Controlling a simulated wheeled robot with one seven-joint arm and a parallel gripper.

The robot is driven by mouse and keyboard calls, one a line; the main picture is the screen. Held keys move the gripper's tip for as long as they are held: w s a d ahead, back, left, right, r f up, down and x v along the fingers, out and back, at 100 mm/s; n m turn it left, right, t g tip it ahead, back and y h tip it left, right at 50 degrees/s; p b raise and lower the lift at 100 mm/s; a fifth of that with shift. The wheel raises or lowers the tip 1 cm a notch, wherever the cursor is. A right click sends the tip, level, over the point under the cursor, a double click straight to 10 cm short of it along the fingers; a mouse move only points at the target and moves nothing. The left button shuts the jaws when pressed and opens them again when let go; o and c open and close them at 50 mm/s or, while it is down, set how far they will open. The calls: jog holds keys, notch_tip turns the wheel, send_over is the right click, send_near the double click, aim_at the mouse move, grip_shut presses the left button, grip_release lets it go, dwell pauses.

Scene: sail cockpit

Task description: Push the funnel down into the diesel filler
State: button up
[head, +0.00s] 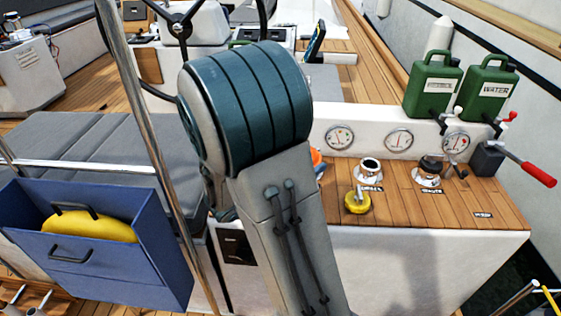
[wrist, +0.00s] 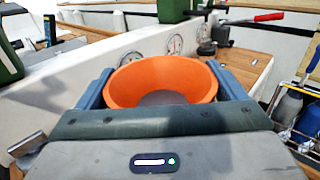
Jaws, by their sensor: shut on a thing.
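The orange funnel (wrist: 163,75) sits between the two blue-grey fingers of my gripper (wrist: 162,88) in the wrist view. My gripper is shut on it, with its wide mouth facing up. The diesel filler (head: 368,171) is an open metal neck on the teak ledge, right of the funnel sliver. Its yellow cap (head: 357,203) hangs beside it. The funnel's spout is hidden, and the diesel filler cannot be made out in the wrist view.
A second filler with a dark cap (head: 430,170) stands right of the diesel one. Gauges (head: 398,140) line the white wall behind. Two green jerrycans (head: 433,84) and a red-handled lever (head: 538,175) are at the right. A blue bin (head: 150,235) is at the left.

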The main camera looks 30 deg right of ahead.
jog(key=s+d+r, duration=0.2)
jog(key=shift+s+r, duration=0.1)
jog(key=shift+s, duration=0.3)
jog(key=shift+s+r+p, duration=0.1)
jog(key=shift+r+p, duration=0.5)
jog(key=shift+p, duration=0.25)
jog(key=shift+r+p, duration=0.95)
jog(key=shift+f, duration=0.1)
